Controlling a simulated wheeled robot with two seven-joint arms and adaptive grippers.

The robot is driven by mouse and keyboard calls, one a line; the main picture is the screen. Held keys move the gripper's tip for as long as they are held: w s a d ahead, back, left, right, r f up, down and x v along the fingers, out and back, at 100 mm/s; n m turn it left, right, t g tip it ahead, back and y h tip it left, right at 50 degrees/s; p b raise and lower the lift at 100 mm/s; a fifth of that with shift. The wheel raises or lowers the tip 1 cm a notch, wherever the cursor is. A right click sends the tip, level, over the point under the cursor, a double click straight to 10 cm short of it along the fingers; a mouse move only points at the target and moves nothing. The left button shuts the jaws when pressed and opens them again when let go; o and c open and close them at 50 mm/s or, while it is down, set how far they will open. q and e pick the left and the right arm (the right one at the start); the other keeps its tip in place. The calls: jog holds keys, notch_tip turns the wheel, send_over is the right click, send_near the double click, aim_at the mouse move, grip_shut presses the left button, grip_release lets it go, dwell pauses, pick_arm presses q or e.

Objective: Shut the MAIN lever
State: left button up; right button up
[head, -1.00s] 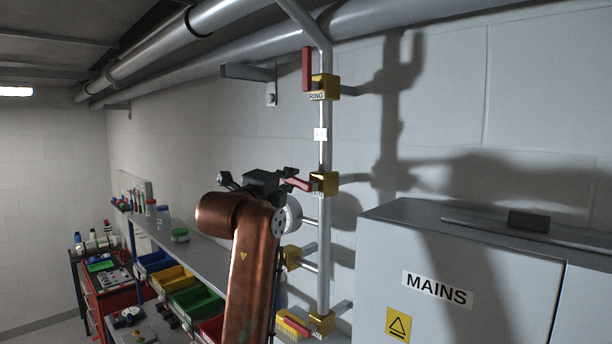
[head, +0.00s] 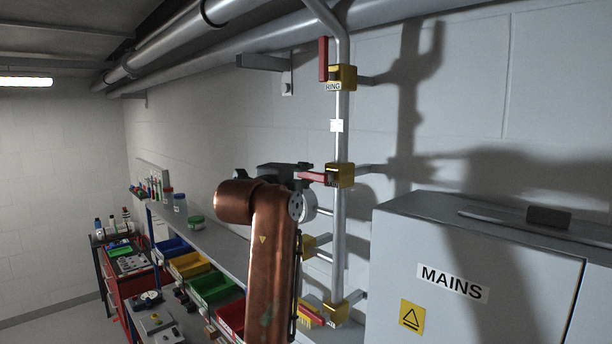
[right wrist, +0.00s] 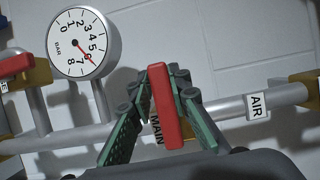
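The red MAIN lever (head: 313,177) sits on a yellow valve block (head: 341,175) on the upright pipe and points left, across the pipe. My right gripper (right wrist: 162,88) has its fingers on both sides of this lever (right wrist: 166,105) in the right wrist view, close against it, and looks shut on it. The word MAIN shows beside the lever there. In the head view the gripper's dark body is at the lever's free end; my copper-coloured arm comes up from below. My left gripper is not in view.
Above is the RING valve with an upright red lever (head: 323,59); below is another red lever (head: 311,314). A pressure gauge (right wrist: 84,43) and AIR label (right wrist: 258,106) are near the gripper. The MAINS cabinet (head: 478,244) stands right; a shelf with coloured bins (head: 213,285) is left.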

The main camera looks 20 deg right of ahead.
jog(key=o, duration=0.4)
jog(key=v, duration=1.2)
